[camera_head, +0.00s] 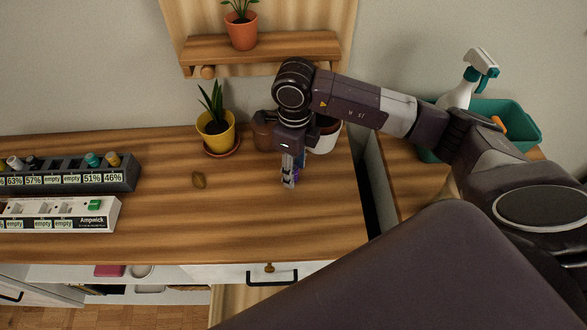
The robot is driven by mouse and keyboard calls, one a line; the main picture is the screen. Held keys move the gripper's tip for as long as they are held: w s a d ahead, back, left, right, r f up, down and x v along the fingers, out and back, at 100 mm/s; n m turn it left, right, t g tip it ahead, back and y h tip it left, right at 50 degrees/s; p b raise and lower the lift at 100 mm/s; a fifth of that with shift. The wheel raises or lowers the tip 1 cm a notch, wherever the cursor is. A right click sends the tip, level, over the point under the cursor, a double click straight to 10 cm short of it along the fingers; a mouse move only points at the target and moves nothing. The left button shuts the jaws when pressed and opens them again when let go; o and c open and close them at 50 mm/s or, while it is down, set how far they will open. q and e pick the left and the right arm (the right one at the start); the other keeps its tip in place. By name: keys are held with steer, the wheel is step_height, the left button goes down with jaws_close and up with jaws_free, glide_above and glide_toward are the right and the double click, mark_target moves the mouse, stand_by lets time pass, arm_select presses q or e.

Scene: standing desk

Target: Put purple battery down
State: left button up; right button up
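My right gripper (289,184) points down over the right part of the wooden desk, close to its surface. A small purple thing, which looks like the purple battery (300,167), shows at its fingers and is mostly hidden by them. The fingers look shut on it. I cannot tell whether the battery touches the desk. At the left, a dark charger (128,177) holds several batteries, among them a teal one (93,159) and an orange one (113,159). Some of its slots are labelled empty. My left gripper is not in view.
A white power strip (106,222) lies in front of the charger. A yellow plant pot (216,137) on a saucer and a brown pot (263,131) stand at the back. The desk front (230,235) is clear.

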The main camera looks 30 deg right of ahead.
steer(key=shift+f, duration=0.3)
jaws_close()
steer(key=shift+w+r, duration=0.1)
steer(key=shift+r, duration=0.05)
step_height(320, 180, up, 20)
steer(key=shift+b, duration=0.35)
stand_by(0.4)
